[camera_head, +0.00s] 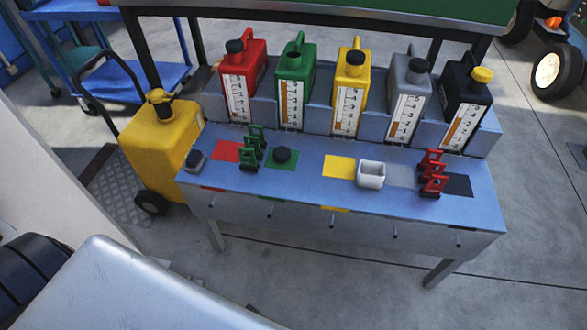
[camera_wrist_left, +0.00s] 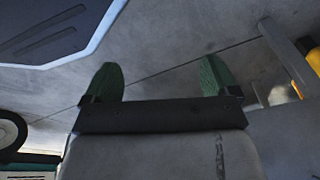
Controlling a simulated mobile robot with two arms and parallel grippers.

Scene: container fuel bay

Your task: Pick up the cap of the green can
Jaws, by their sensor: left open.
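The green can (camera_head: 296,85) stands upright in the rack at the back of the blue bench, between the red can and the yellow can. A dark round part shows at its top (camera_head: 290,49); I cannot tell whether it is a cap or an open neck. Neither gripper can be made out in the head view.
A red can (camera_head: 243,65), yellow can (camera_head: 351,70), grey can (camera_head: 408,85) and black can (camera_head: 465,95) share the rack. A yellow wheeled tank (camera_head: 158,140) stands left.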

